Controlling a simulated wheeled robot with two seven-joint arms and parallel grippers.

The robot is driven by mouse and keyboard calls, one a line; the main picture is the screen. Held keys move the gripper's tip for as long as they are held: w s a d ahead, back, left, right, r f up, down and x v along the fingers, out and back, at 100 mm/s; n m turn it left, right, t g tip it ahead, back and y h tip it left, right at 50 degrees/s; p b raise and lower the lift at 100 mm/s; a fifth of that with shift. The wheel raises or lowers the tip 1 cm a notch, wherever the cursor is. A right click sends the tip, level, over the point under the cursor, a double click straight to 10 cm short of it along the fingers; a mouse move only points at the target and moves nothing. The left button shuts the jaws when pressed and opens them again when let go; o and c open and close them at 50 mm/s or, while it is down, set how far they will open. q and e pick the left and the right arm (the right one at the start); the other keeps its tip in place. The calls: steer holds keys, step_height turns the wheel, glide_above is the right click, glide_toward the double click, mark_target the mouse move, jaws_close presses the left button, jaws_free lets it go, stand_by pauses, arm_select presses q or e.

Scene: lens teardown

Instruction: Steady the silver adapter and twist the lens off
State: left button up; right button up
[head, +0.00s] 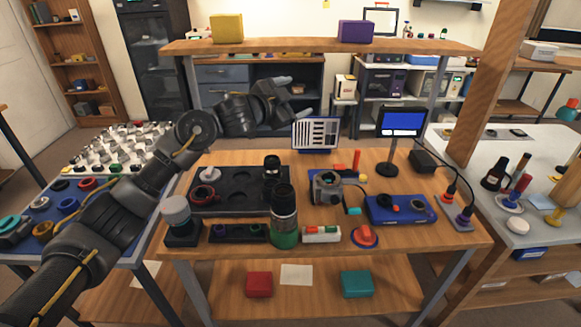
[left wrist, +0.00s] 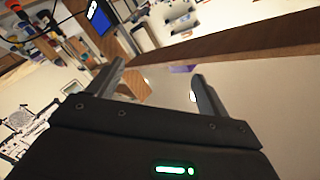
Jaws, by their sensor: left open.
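A tall black lens (head: 284,203) stands upright near the front middle of the wooden table, with a paler band and a green lower part. I cannot tell for certain whether the pale band is the silver adapter. A smaller black lens-like piece (head: 272,167) stands on the black tray. My left gripper (head: 300,99) is raised above and behind the table, well away from the lens. In the left wrist view its two fingers (left wrist: 158,72) are apart with nothing between them. My right gripper is not in view.
The black tray (head: 240,207) has round recesses. A grey camera (head: 326,188), a blue device (head: 401,209), a small screen (head: 402,122) and a dark jar with a grey cap (head: 177,211) crowd the table (head: 440,243). An upper shelf (head: 290,46) spans the back.

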arm_select(q)
steer(key=s+d+m+g+h, duration=0.1)
steer(key=s+d+m+g, duration=0.3)
steer(key=s+d+m, duration=0.45)
steer(key=s+d+f+m+g+y, duration=0.2)
steer(key=s+d+f+m+g, duration=0.15)
steer(key=s+d+f, duration=0.2)
steer(key=m+g+y, duration=0.1)
steer(key=m+y, duration=0.2)
steer(key=y, duration=0.9)
glide_toward(283, 189)
steer(key=x, duration=1.2)
